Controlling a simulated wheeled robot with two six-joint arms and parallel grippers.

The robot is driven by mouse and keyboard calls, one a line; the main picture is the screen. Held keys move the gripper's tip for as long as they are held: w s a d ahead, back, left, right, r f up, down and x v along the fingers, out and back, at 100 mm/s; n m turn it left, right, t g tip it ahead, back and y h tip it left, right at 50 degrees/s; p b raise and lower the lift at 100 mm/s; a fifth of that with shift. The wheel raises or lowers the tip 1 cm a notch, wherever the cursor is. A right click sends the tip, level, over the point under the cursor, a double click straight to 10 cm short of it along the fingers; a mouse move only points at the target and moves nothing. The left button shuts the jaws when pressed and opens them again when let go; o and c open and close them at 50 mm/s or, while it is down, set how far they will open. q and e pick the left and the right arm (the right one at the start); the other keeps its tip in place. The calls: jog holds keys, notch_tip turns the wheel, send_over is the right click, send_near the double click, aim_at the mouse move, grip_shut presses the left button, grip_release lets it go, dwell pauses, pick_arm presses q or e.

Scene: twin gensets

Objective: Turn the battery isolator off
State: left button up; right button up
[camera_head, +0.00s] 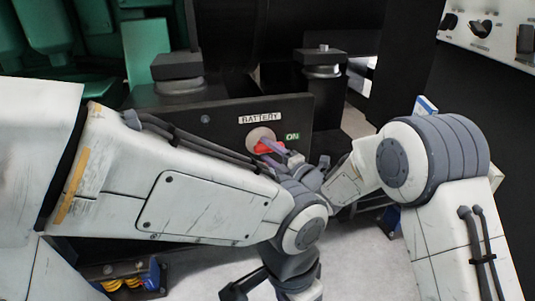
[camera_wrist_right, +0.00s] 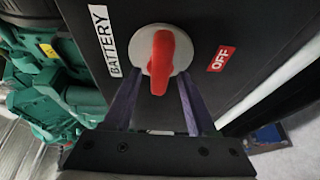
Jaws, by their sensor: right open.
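The battery isolator has a red handle (camera_head: 266,147) on a pale round plate (camera_head: 257,133), set in a dark panel under a BATTERY label (camera_head: 260,118). A green ON label (camera_head: 292,136) is to its right. In the right wrist view the handle (camera_wrist_right: 160,62) points down toward the gripper, and a red OFF label (camera_wrist_right: 221,59) is at the side opposite BATTERY (camera_wrist_right: 104,41). The handle points toward the ON side. My right gripper (camera_head: 268,149) is open, its fingers (camera_wrist_right: 158,108) on either side of the handle's end, with gaps visible. My left gripper (camera_head: 240,287) is low in the head view, partly hidden.
My left arm crosses in front of the panel's lower left. Dark posts (camera_head: 178,72) and (camera_head: 322,64) stand behind the panel. Green machinery (camera_head: 60,40) is at back left. A white control panel with knobs (camera_head: 492,28) is at upper right. Pale floor (camera_head: 365,245) is open below.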

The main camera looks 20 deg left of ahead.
jog(key=shift+a, duration=0.15)
grip_shut()
jog(key=shift+f, duration=0.1)
jog(key=m+t+b, duration=0.3)
jog(key=m, duration=0.4)
jog(key=m+t+h+b, duration=0.1)
jog(key=m+t+b, duration=0.2)
jog(key=m, duration=0.5)
jog(key=m+t+h+b, duration=0.1)
jog(key=m+t+b, duration=0.1)
jog(key=m+b, duration=0.3)
jog(key=shift+s+a+f+m+t, duration=0.1)
jog(key=shift+f+m+t, duration=0.1)
jog(key=shift+m, duration=0.4)
jog(key=shift+a+f+m+t, duration=0.1)
jog(key=shift+f+m+t, duration=0.1)
jog(key=shift+m, duration=0.4)
